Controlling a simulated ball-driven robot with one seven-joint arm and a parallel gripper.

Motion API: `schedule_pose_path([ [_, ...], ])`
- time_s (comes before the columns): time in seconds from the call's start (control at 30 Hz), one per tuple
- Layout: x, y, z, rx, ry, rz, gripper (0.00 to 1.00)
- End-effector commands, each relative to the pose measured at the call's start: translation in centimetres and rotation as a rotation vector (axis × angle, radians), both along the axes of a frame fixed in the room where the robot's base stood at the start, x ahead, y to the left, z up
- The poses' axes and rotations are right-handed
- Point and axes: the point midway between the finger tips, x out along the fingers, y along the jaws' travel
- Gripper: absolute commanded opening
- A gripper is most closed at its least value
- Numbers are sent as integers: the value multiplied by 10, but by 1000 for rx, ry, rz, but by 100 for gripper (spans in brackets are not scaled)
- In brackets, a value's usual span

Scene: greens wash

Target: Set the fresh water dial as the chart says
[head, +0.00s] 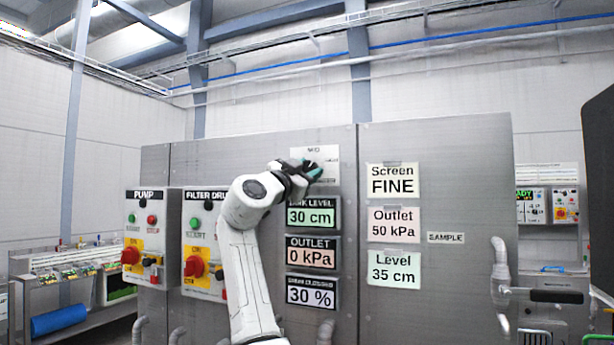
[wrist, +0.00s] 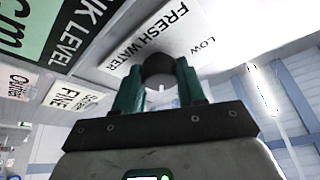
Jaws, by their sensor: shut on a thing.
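The fresh water dial is a dark round knob (wrist: 158,68) on a white plate (wrist: 200,30) marked FRESH WATER, with LOW readable at one side. My gripper (wrist: 160,80) has its green fingers shut on the knob, one on each side. A small white mark shows at the knob's near edge; its setting cannot be read. In the head view my gripper (head: 313,170) reaches the plate (head: 331,155) and hides the knob. The chart cards read Screen FINE (head: 392,180), Outlet 50 kPa (head: 394,224) and Level 35 cm (head: 394,268).
Displays under the dial read tank level 30 cm (head: 325,217), outlet 0 kPa (head: 311,253) and 30 % (head: 311,291). The PUMP panel (head: 146,222) and FILTER DRUM panel (head: 200,215), with red switches, stand left of my arm. A SAMPLE label (head: 445,238) and pipe handle are at right.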

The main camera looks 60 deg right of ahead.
Motion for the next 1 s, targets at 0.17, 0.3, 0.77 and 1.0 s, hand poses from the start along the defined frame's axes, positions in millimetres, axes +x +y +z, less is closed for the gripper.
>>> schedule_pose_path([
  [0.17,1,0,0,5,-66,2,9],
  [0.3,2,1,0,7,-93,3,9],
  [0.77,2,1,0,8,-108,4,9],
  [1.0,1,0,0,8,-107,3,61],
])
